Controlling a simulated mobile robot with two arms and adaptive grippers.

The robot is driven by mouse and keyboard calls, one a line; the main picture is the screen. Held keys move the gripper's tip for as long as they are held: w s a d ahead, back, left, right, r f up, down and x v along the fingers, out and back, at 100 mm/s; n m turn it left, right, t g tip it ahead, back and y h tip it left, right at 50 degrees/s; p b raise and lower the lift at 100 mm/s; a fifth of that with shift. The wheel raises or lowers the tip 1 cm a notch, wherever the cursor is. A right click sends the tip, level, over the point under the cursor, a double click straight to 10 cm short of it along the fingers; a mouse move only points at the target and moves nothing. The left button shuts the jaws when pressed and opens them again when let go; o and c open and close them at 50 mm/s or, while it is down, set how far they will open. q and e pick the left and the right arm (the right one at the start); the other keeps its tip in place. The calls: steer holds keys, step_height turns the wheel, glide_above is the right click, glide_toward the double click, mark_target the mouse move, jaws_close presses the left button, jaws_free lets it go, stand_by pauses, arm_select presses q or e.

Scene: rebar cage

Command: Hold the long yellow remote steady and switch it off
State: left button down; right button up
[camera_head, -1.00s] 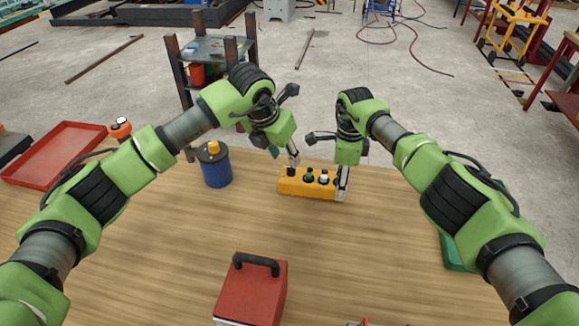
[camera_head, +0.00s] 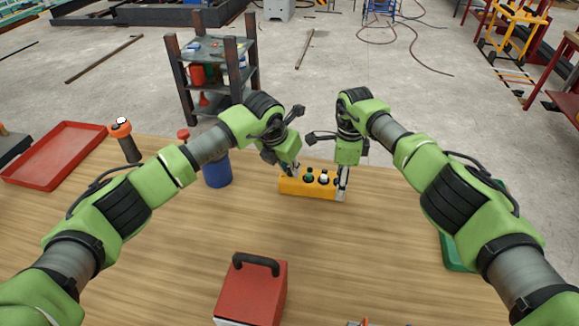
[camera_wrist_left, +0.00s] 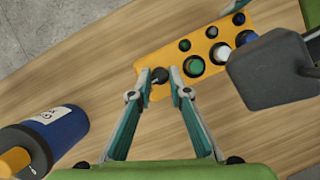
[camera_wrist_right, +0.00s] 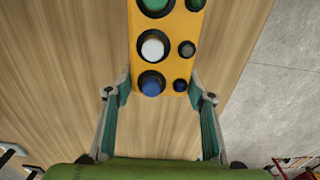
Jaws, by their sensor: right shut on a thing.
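The long yellow remote (camera_head: 310,190) lies on the wooden table and carries green, white and blue round buttons and small dark ones. A black knob (camera_wrist_left: 159,76) sits at its left end. My right gripper (camera_head: 343,189) is shut across the remote's right end; the right wrist view shows its fingers on both sides of the yellow body (camera_wrist_right: 168,62) beside the blue button (camera_wrist_right: 151,85). My left gripper (camera_head: 293,171) is open at the left end. In the left wrist view its fingertips (camera_wrist_left: 161,75) stand apart on either side of the black knob; contact cannot be told.
A blue canister (camera_head: 217,172) stands left of the remote, partly behind my left arm. A red box with a black handle (camera_head: 258,290) stands at the front. A red tray (camera_head: 50,180) lies at the left, a green tray (camera_head: 455,252) at the right. The table between is clear.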

arm_select(q)
steer(key=shift+d+n+t+y, duration=0.15)
steer(key=shift+n+y, duration=0.25)
steer(key=shift+n, duration=0.75)
steer(key=shift+d+n+t+y, duration=0.1)
steer(key=shift+n+t+y, duration=0.25)
steer(key=shift+n, duration=0.8)
steer(key=c, duration=1.9)
jaws_free()
steer(key=v, duration=1.2)
